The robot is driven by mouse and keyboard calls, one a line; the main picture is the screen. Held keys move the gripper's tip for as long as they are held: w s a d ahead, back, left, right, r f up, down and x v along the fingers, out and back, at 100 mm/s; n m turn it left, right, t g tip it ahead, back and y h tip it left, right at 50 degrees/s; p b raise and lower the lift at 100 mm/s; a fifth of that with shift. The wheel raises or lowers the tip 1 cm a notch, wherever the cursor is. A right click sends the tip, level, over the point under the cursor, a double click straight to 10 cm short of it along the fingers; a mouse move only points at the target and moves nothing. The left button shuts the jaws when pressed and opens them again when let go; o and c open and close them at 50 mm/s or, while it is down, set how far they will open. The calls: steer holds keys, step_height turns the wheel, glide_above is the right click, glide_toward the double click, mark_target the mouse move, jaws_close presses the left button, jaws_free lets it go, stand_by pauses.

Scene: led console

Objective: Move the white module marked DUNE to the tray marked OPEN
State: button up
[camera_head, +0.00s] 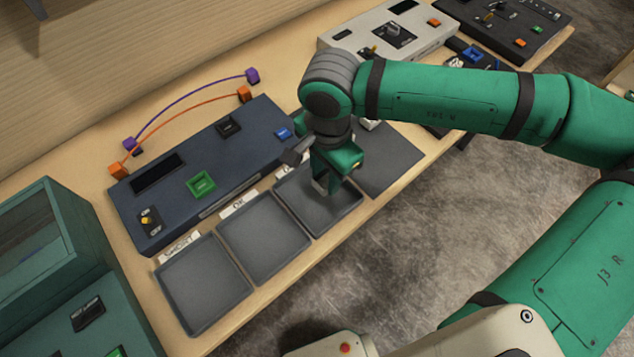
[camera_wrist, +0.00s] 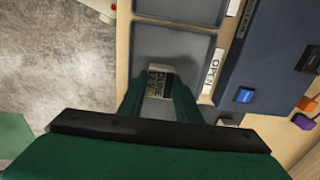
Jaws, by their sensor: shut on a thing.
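My gripper (camera_head: 326,184) is shut on the white module marked DUNE (camera_wrist: 160,82), which shows between the fingers in the wrist view. The tray marked OPEN (camera_head: 318,214) is the third tray from the left, and my gripper is over it. Its label reads OPEN in the wrist view (camera_wrist: 213,70), beside the tray's edge. In the head view the gripper hides most of the module and part of that label. I cannot tell whether the module touches the tray floor.
The trays marked SHORT (camera_head: 204,285) and OK (camera_head: 262,240) are empty, to the left. A dark flat surface (camera_head: 392,160) lies to the right. The blue console (camera_head: 215,165) stands behind the trays, with purple and orange leads beyond. A teal case (camera_head: 60,250) stands at the left.

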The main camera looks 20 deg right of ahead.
mark_target(317, 176)
steer(key=shift+w+a+f, duration=0.4)
steer(key=shift+f, duration=0.3)
steer(key=shift+w+a+f, duration=0.1)
steer(key=shift+w+f, duration=0.05)
steer(key=shift+f, duration=0.8)
steer(key=shift+w+a+f, duration=0.1)
steer(key=shift+f, duration=0.85)
steer(key=o, duration=1.1)
steer(key=shift+f, duration=0.1)
steer(key=shift+c, duration=0.2)
step_height(317, 176, up, 12)
steer(key=shift+r, duration=0.15)
steer(key=shift+a, duration=0.1)
